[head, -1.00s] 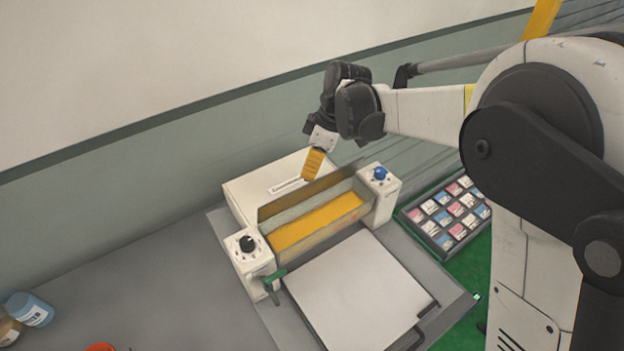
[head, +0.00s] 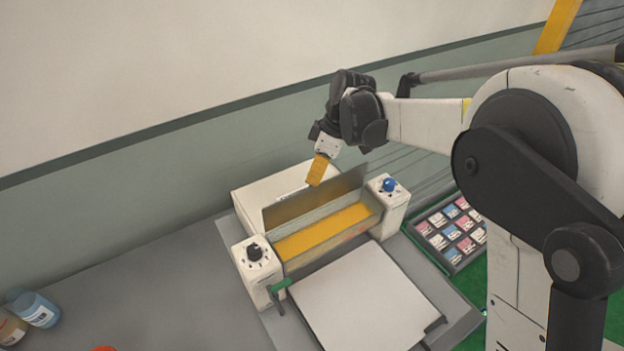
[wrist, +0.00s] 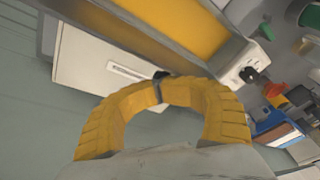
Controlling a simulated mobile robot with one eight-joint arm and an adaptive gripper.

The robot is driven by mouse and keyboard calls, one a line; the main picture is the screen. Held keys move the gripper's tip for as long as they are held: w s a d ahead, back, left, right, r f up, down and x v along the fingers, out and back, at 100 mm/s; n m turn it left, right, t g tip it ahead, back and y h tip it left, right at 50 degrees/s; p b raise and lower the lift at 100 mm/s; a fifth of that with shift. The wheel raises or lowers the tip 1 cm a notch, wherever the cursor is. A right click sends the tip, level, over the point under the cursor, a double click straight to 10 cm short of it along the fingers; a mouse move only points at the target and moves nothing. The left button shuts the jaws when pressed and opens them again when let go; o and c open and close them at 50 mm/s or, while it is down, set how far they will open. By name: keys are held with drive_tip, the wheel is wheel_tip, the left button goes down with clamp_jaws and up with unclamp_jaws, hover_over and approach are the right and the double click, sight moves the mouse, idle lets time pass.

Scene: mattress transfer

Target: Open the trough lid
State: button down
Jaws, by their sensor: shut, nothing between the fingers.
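The trough lid (head: 290,205) is a thin grey panel. It stands raised along the back edge of the trough, so the yellow inside (head: 325,231) of the trough (head: 333,243) shows uncovered. My gripper (head: 315,184) has yellow fingers and is at the lid's upper edge; I cannot tell whether it touches the lid. In the wrist view the curved fingers of my gripper (wrist: 160,78) meet at their tips with nothing between them. The yellow trough inside (wrist: 190,22) shows beyond them.
A white end block with a black knob (head: 255,253) and one with a blue knob (head: 388,186) flank the trough. A white box (head: 250,200) lies behind. A white plate (head: 362,300) is in front. A tray of cards (head: 452,232) stands right; bottles (head: 38,310) stand left.

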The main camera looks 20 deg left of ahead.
drive_tip(key=c, duration=1.2)
unclamp_jaws()
drive_tip(key=shift+w+d+f, duration=0.25)
drive_tip(key=shift+w+d, duration=0.05)
drive_tip(key=shift+w, duration=0.1)
drive_tip(key=shift+c, duration=0.2)
drive_tip(key=shift+s+a+r, duration=0.1)
drive_tip(key=shift+s, duration=0.05)
drive_tip(key=shift+s+a, duration=0.15)
drive_tip(key=shift+a, duration=0.05)
drive_tip(key=v, duration=1.2)
drive_tip(key=shift+r, duration=0.1)
